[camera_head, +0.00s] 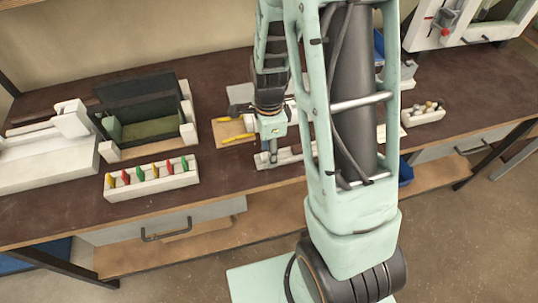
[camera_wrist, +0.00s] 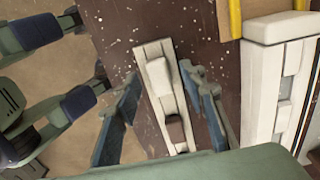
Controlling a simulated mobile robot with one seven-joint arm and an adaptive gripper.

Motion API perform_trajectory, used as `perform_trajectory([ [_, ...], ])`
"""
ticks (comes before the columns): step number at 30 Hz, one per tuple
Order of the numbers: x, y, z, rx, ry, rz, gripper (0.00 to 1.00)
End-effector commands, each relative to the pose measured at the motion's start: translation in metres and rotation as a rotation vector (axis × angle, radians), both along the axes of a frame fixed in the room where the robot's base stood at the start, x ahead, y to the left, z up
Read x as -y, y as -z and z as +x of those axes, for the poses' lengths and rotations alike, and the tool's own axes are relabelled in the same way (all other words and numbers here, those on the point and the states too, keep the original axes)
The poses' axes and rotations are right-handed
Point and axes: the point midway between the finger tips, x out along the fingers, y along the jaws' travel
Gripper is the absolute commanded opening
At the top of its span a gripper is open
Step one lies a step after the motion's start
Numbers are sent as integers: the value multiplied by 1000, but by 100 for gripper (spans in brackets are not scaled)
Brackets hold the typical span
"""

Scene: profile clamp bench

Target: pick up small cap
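In the wrist view a narrow white holder (camera_wrist: 150,50) stands on the dark bench top. In it are a pale, rounded block-like piece (camera_wrist: 160,77) and a smaller grey-brown piece (camera_wrist: 176,130). I cannot tell for sure which one is the small cap. My gripper (camera_wrist: 165,105) is open, with one finger on each side of the holder and nothing visible held between them. In the head view my gripper (camera_head: 268,158) points down over the front of the bench. The white holder (camera_head: 288,155) is partly hidden there by my arm.
A white rack with coloured pieces (camera_head: 150,180) stands left on the bench, in front of a dark open box (camera_head: 145,105). Yellow bars (camera_head: 236,138) lie behind my gripper. A white fixture (camera_wrist: 285,90) is right of the holder. Another small rack (camera_head: 423,115) stands right.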

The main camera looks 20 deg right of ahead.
Motion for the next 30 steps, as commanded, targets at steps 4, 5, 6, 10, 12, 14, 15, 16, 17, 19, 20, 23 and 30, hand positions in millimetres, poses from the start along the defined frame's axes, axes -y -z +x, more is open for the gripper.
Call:
perform_trajectory([
  [4,0,0,0,0,0,0,28],
  [5,0,0,0,0,0,0,25],
  [6,0,0,0,0,0,0,21],
  [10,0,0,0,0,0,0,8],
  [12,0,0,0,0,0,0,8],
  [14,0,0,0,0,0,0,8],
  [15,0,0,0,0,0,0,8],
  [16,0,0,0,0,0,0,8],
  [17,0,0,0,0,0,0,8],
  [19,0,-1,0,0,0,0,8],
  [20,0,-1,0,0,0,0,8],
  [23,1,-5,1,1,0,0,8],
  [30,8,-28,5,2,0,0,8],
])
